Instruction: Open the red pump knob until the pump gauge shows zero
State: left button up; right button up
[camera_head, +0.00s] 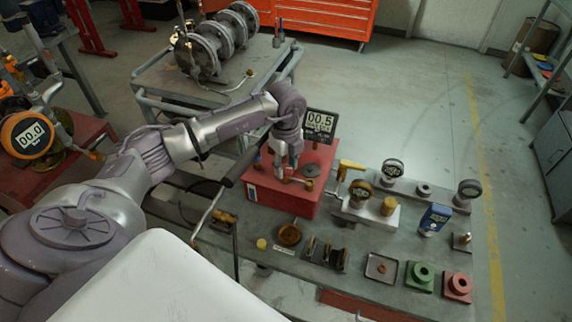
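The red pump box (318,193) stands on the grey workbench. A black square pump gauge (321,122) rises behind it and reads 00.5. My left gripper (287,172) points down over the left part of the box top, close to its fittings. Its fingers are small and dark here, so I cannot tell whether they are open or shut. I cannot make out the red knob; the gripper may cover it. A dark round cap (311,170) sits on the box top, right of the gripper. My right gripper is not in view.
A long pump lever (208,213) slants beside the box. The bench (340,255) holds small gauges, a blue meter (435,219), and green (420,277) and red (457,287) blocks. An orange round gauge (30,134) at far left reads 00.0. A cart with a flanged valve (205,50) stands behind.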

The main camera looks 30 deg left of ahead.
aim_at(286, 168)
pick_arm(q)
jog(key=o, duration=0.3)
jog(key=shift+o, duration=0.2)
notch_tip(286, 168, up, 12)
dwell(0.4)
dwell(0.4)
